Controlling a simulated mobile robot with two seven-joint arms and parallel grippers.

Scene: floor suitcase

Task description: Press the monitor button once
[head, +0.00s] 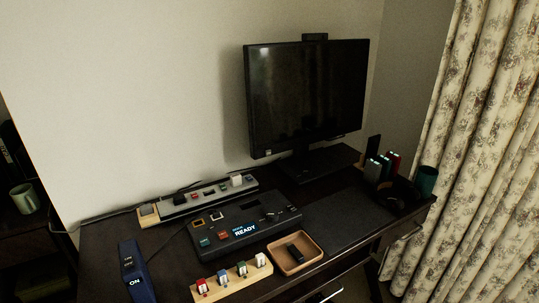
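The black monitor (307,97) stands on a dark base (315,165) at the back of the desk, turned slightly. Its screen is dark. No button on the monitor can be made out clearly at this size. In front of it is a dark control panel (245,222) with a lit display reading READY and several small coloured keys; their labels are too small to read. Neither of my grippers is in the head view.
The dark desk (105,238) also holds a power strip (205,197), a blue ON unit (136,272), a wooden strip of coloured switches (232,281) and a wooden tray (309,262). A green cup (426,180) stands right. Curtains (480,120) hang beside the desk.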

